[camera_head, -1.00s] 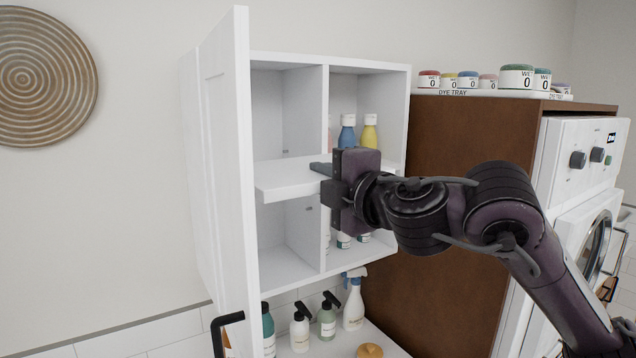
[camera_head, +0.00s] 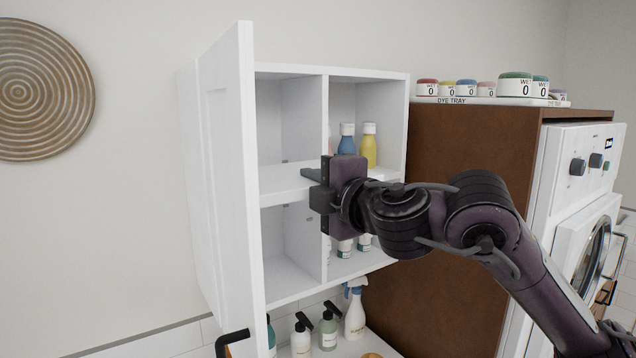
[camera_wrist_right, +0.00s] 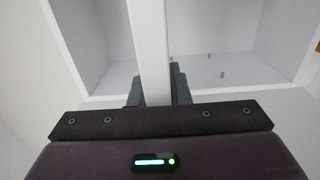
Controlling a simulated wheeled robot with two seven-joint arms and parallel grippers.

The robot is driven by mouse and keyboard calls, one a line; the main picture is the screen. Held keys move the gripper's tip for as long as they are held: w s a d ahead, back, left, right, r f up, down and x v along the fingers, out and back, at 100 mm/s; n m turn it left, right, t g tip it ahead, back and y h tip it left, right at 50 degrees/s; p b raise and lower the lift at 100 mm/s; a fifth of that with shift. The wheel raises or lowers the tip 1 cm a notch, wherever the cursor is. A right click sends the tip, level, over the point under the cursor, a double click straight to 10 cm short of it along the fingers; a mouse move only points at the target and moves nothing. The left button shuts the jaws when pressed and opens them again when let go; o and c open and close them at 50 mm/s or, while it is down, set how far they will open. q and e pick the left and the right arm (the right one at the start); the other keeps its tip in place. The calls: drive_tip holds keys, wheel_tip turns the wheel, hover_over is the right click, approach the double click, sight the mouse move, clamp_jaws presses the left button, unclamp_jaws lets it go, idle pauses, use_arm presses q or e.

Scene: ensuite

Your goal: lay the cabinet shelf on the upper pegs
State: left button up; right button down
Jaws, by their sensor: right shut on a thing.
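The white cabinet shelf (camera_head: 284,183) lies roughly level inside the left bay of the open white wall cabinet (camera_head: 367,74), around mid-height. It also shows edge-on in the right wrist view (camera_wrist_right: 149,45). My right gripper (camera_head: 313,180) is shut on its front edge, near the divider; the fingers also show on both sides of the board in the wrist view (camera_wrist_right: 155,85). Small pegs (camera_wrist_right: 222,75) show on an inner wall in the wrist view. Whether the shelf touches any peg cannot be told. My left gripper is out of view.
The open cabinet door (camera_head: 228,190) stands left of the bay. Blue (camera_head: 346,140) and yellow (camera_head: 368,148) bottles stand in the right bay, partly behind my right arm. Spray and pump bottles (camera_head: 329,328) stand below. A brown side panel (camera_head: 455,190) is on the right.

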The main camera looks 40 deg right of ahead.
sight(289, 168)
drive_tip(key=w+p, duration=0.1)
drive_tip(key=w, duration=0.1)
drive_tip(key=shift+w+d+r, duration=0.1)
drive_tip(key=shift+w+r, duration=0.05)
drive_tip(key=shift+w, duration=0.25)
drive_tip(key=shift+w+d+p, duration=0.1)
drive_tip(key=shift+w+p, duration=0.35)
drive_tip(key=shift+w, duration=0.7)
drive_tip(key=w+p, duration=0.1)
drive_tip(key=w, duration=0.2)
drive_tip(key=shift+w+d, duration=0.1)
drive_tip(key=shift+w, duration=0.05)
drive_tip(key=w, duration=1.2)
drive_tip(key=shift+d+p, duration=0.3)
drive_tip(key=shift+p, duration=0.05)
drive_tip(key=shift+f+b, duration=0.6)
drive_tip(key=shift+f, duration=0.15)
